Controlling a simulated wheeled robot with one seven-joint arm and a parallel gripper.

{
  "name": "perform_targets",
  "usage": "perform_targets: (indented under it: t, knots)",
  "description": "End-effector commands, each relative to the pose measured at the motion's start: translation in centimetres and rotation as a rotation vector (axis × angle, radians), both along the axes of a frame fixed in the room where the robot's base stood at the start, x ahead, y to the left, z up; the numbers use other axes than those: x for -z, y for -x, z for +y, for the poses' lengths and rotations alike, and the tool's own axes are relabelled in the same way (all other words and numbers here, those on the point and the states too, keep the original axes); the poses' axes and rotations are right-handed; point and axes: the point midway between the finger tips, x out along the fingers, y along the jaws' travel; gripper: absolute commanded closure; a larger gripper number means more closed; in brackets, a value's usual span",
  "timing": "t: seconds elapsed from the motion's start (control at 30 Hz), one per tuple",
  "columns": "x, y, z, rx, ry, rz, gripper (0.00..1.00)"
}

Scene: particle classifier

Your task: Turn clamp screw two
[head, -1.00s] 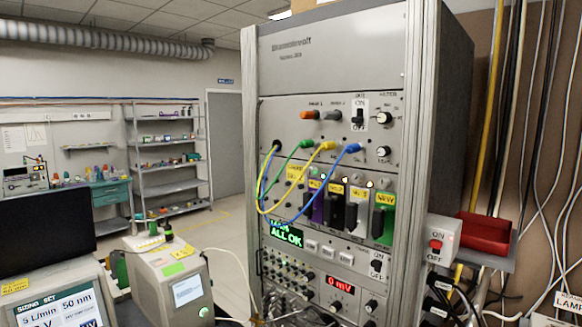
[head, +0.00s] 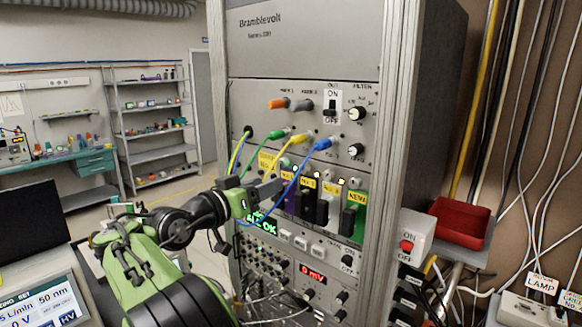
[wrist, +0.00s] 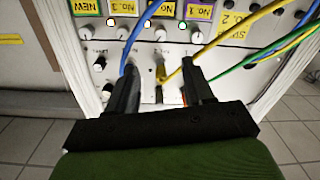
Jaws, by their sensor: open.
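My gripper (head: 268,188) is at the front of the rack, left of the labelled modules and beside the hanging cables. In the wrist view my gripper (wrist: 161,68) is open, its two dark fingers apart and pointing at the panel, with cables passing between and around them. A row of small knobs (wrist: 160,33) lies beyond the fingertips, by the yellow number labels (wrist: 158,8). The labels appear upside down there. In the head view the labels (head: 308,184) sit above the dark modules (head: 305,205). I cannot tell which knob is clamp screw two.
Blue (head: 300,178), yellow (head: 290,150) and green (head: 255,150) cables loop across the panel close to my gripper. A switch box (head: 406,240) and a red tray (head: 460,222) are right of the rack. A monitor (head: 32,232) stands at the left.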

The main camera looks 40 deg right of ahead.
Motion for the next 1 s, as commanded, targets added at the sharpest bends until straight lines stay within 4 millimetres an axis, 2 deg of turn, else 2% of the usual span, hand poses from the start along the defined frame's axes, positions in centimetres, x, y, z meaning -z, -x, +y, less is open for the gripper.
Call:
perform_targets:
  t: [0.4,0.5,0.67,0.9,1.0]
  knots:
    - [-0.3,-0.9,-9.6,0.004,-0.003,0.001,0.48]
    - [-0.3,-1.1,-11.4,0.001,-0.002,0.001,0.48]
    - [-0.2,-1.4,-12.7,-0.001,-0.003,0.001,0.48]
    - [0.0,-1.4,-12.8,-0.002,-0.003,0.001,0.48]
    - [0.0,-1.4,-12.7,-0.002,-0.003,0.001,0.64]
